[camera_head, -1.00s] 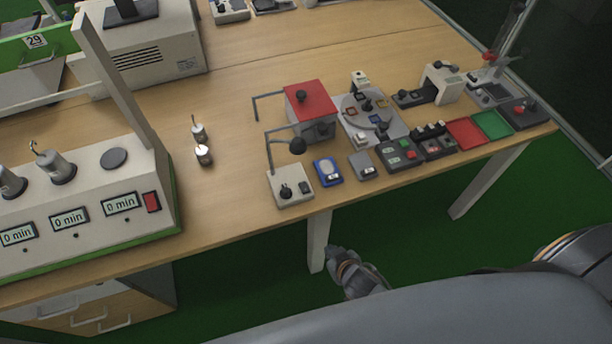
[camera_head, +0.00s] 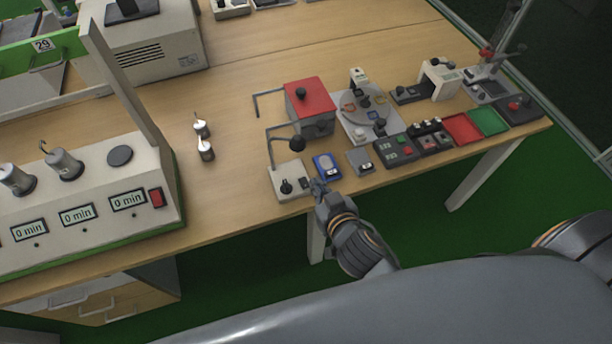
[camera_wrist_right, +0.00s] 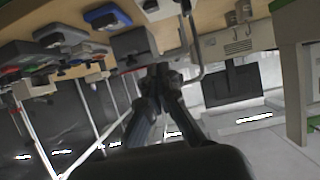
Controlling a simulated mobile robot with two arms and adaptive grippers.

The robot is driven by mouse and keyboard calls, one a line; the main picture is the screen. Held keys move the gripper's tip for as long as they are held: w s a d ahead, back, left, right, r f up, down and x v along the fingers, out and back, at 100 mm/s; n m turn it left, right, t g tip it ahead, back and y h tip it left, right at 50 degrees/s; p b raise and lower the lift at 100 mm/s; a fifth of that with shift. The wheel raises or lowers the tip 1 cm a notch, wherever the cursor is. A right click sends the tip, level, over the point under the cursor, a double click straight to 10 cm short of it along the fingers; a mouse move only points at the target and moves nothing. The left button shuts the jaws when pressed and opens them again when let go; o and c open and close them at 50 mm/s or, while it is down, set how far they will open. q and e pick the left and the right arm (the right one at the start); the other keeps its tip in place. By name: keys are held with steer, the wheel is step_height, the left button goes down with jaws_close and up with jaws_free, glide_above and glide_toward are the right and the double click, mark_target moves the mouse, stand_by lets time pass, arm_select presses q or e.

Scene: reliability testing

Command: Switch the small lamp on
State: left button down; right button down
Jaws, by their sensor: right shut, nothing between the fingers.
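The small lamp stands at the table's front edge in the head view: a white base (camera_head: 290,181) with a black knob, a thin bent arm and a round black head (camera_head: 297,143). A small dark switch (camera_head: 306,183) sits on the base's right side. My right gripper (camera_head: 318,186) is shut and empty, at the front edge just right of the lamp base. Whether it touches the switch cannot be told. In the right wrist view the closed fingers (camera_wrist_right: 162,76) point toward the table's edge; the switch cannot be made out there. My left gripper is not in view.
A blue-rimmed device (camera_head: 327,167) and a small grey box (camera_head: 360,161) stand right of the lamp, close to my gripper. A red-topped box (camera_head: 309,97) is behind. A timer unit (camera_head: 90,200) stands left; the tabletop between is mostly clear, with two small metal weights (camera_head: 205,149).

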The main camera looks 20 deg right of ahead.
steer(key=p, duration=0.2)
glide_above(306, 182)
steer(key=f, duration=0.4)
steer(key=shift+w, duration=0.3)
step_height(306, 182, down, 3)
steer(key=shift+s+f+b, duration=0.15)
steer(key=shift+f+b, duration=0.05)
steer(key=shift+b, duration=0.2)
steer(key=shift+s+f, duration=0.1)
steer(key=shift+f, duration=0.35)
